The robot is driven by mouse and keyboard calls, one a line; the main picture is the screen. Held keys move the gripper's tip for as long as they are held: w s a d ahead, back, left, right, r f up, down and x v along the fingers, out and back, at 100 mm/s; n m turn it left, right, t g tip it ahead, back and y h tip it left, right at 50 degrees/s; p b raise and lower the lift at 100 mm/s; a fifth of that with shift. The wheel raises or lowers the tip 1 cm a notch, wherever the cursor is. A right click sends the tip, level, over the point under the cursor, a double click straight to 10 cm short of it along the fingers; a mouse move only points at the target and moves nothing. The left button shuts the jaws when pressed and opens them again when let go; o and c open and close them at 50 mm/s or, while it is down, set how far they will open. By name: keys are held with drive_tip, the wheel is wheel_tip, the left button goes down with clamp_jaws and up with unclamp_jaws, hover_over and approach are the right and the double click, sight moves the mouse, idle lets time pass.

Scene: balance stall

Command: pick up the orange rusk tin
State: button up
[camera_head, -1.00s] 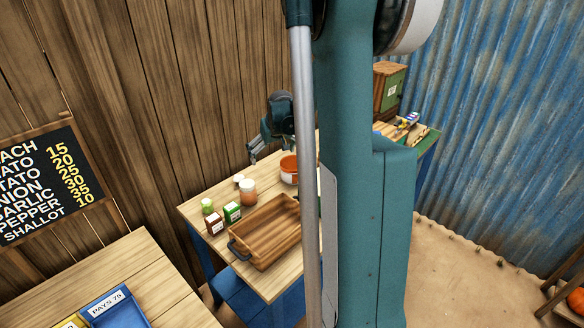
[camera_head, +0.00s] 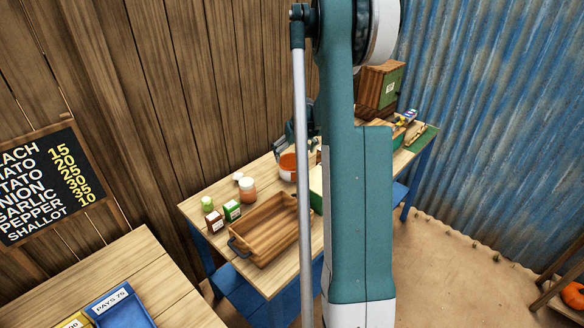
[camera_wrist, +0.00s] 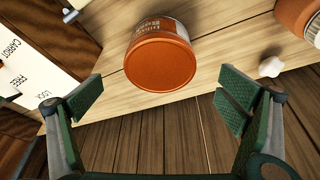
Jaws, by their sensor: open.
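The orange rusk tin (camera_wrist: 160,58) is a round tin with an orange lid and a printed label, standing on the wooden table in the wrist view. In the head view the orange tin (camera_head: 288,164) is partly hidden by my arm. My gripper (camera_wrist: 160,92) is open in the wrist view, its two green fingers spread wide to the left and right of the tin. The tin appears beyond the fingertips, not touching them, and nothing is held. In the head view my gripper is mostly hidden behind my own arm.
A wooden tray (camera_head: 240,254) lies at the table's front. A white sign (camera_wrist: 30,60) and a small white lump (camera_wrist: 271,67) flank the tin.

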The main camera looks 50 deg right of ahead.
sight(292, 161)
drive_tip(key=shift+f, duration=0.1)
drive_tip(key=shift+x, duration=1.2)
drive_tip(key=shift+w, duration=0.1)
drive_tip(key=shift+x, duration=2.6)
drive_tip(key=c, duration=1.2)
drive_tip(key=shift+r, duration=5.1)
